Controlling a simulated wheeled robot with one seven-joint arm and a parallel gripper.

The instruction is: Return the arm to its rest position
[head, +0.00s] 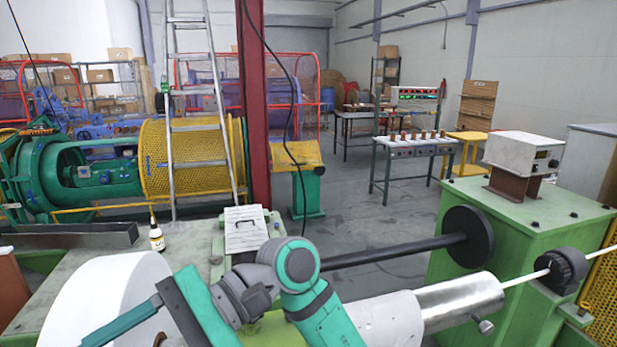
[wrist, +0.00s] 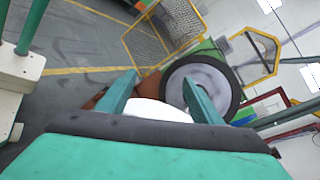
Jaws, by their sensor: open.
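My arm shows at the bottom centre of the head view, with a green and grey joint (head: 298,262) bent above the machine. Its outer end reaches toward the lower left, in front of a large white drum (head: 95,295). In the wrist view my gripper (wrist: 158,82) has its two green fingers spread apart. A white rounded thing (wrist: 158,110) shows between and beyond the fingers. I cannot tell how far it is from them, and no object is seen clamped. The fingertips are hard to make out in the head view.
A dark red column (head: 255,110) and a ladder (head: 200,100) rise behind. A green machine housing (head: 520,235) with a black bar (head: 390,252) stands right. Open floor lies beyond.

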